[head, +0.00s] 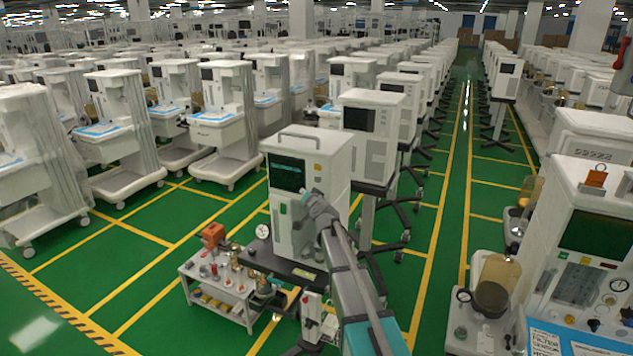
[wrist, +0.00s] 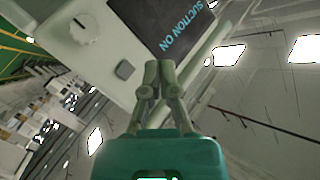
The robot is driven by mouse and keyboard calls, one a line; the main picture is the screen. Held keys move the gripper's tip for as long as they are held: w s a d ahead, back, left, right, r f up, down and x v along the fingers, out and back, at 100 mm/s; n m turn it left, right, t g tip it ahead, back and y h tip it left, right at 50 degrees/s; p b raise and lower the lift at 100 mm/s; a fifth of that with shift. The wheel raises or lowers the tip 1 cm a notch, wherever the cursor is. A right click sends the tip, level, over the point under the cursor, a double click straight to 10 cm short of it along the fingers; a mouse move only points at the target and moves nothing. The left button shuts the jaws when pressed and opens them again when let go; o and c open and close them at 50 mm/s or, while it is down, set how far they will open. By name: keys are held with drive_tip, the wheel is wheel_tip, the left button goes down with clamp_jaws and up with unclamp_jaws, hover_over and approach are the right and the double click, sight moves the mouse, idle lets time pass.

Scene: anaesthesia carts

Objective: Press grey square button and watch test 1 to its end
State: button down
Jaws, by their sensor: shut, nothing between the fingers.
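A white machine (head: 310,157) with a top handle stands in the middle of the head view. Its dark screen (head: 287,172) carries small lit text there. In the wrist view the screen (wrist: 172,24) reads "SUCTION ON". The grey square button (wrist: 125,70) is on the white panel beside the screen, with a round knob (wrist: 84,27) farther up-left. My gripper (head: 311,196) is in front of the machine's face. In the wrist view my gripper (wrist: 158,68) is shut and empty, its tips just right of the button in the picture. Contact with the panel cannot be told.
A small white trolley (head: 220,288) with brass parts and an orange box stands left of the machine. Another white machine (head: 590,240) is at the right edge. Rows of white carts fill the back. Green floor (head: 440,240) lies open in the aisle to the right.

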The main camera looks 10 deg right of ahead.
sight(314, 180)
drive_tip(key=shift+w+d, duration=0.75)
drive_tip(key=shift+w, duration=0.25)
drive_tip(key=shift+w+d, duration=0.7)
drive_tip(key=shift+w, duration=0.25)
drive_tip(key=shift+w+d, duration=0.75)
drive_tip(key=shift+w, duration=0.25)
drive_tip(key=shift+w+d, duration=0.5)
drive_tip(key=shift+w, duration=0.15)
idle(0.6)
drive_tip(key=shift+s, duration=0.1)
idle(0.4)
drive_tip(key=shift+s+a, duration=0.5)
drive_tip(key=shift+s, duration=0.1)
drive_tip(key=shift+s+a, duration=0.1)
drive_tip(key=s+a, duration=0.1)
drive_tip(key=s, duration=0.1)
drive_tip(key=s+a, duration=0.1)
drive_tip(key=s, duration=0.1)
drive_tip(key=shift+a, duration=0.4)
idle(0.3)
drive_tip(key=shift+f, duration=0.1)
idle(0.5)
